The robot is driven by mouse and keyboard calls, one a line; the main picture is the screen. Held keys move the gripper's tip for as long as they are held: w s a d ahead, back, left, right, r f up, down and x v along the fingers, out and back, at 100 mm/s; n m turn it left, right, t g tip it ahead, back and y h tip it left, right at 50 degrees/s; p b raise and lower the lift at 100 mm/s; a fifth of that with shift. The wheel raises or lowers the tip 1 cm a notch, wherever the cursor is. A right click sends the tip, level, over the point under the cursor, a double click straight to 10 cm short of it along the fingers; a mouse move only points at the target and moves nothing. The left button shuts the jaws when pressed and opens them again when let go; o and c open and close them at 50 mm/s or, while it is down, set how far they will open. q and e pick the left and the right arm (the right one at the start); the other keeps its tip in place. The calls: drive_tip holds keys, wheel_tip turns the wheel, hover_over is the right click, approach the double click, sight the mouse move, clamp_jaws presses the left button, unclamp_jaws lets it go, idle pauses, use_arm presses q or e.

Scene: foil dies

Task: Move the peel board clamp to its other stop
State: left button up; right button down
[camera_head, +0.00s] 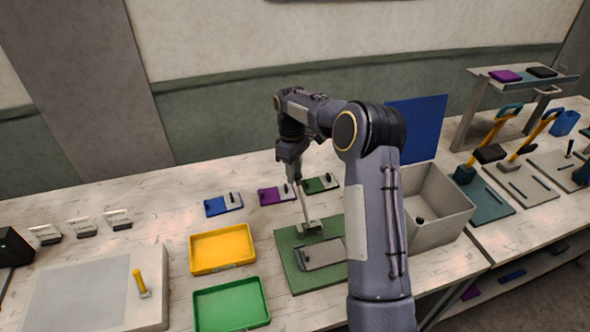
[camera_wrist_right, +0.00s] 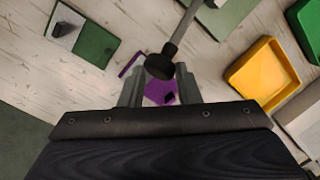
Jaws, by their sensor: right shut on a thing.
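The peel board (camera_head: 285,258) is a green plate on the bench with a grey flat piece (camera_head: 322,253) on it. The clamp's pale lever (camera_head: 304,207) rises from a small grey block (camera_head: 312,227) on the board, tilted toward the back. My right gripper (camera_head: 297,183) is shut on the upper end of the lever. In the right wrist view the lever's dark knob (camera_wrist_right: 160,66) shows by the fingertips (camera_wrist_right: 159,92). The fingers partly hide the grip in the head view. My left gripper is out of view.
Blue (camera_head: 223,205), purple (camera_head: 276,194) and green (camera_head: 321,184) dies lie behind the board. A yellow tray (camera_head: 222,249) and a green tray (camera_head: 232,305) lie left of it. A grey bin (camera_head: 438,208) stands to the right, partly behind my right arm.

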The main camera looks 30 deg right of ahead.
drive_tip(key=shift+w+d+f, duration=0.2)
drive_tip(key=shift+d+f, duration=0.1)
drive_tip(key=shift+d, duration=0.05)
drive_tip(key=c, duration=1.4)
unclamp_jaws()
drive_tip(key=o, duration=0.3)
drive_tip(key=shift+w+d+f, duration=0.25)
drive_tip(key=shift+w+f, duration=0.05)
drive_tip(key=shift+w, duration=0.1)
drive_tip(key=shift+o, duration=0.2)
drive_tip(key=shift+s+a+r, duration=0.1)
drive_tip(key=shift+a+r, duration=0.05)
drive_tip(key=shift+r, duration=0.05)
drive_tip(key=shift+r, duration=0.1)
wheel_tip(320, 180, up, 8)
drive_tip(key=w, duration=0.1)
drive_tip(key=shift+f+b, duration=0.25)
drive_tip(key=shift+b, duration=0.15)
drive_tip(key=shift+s+f, duration=0.1)
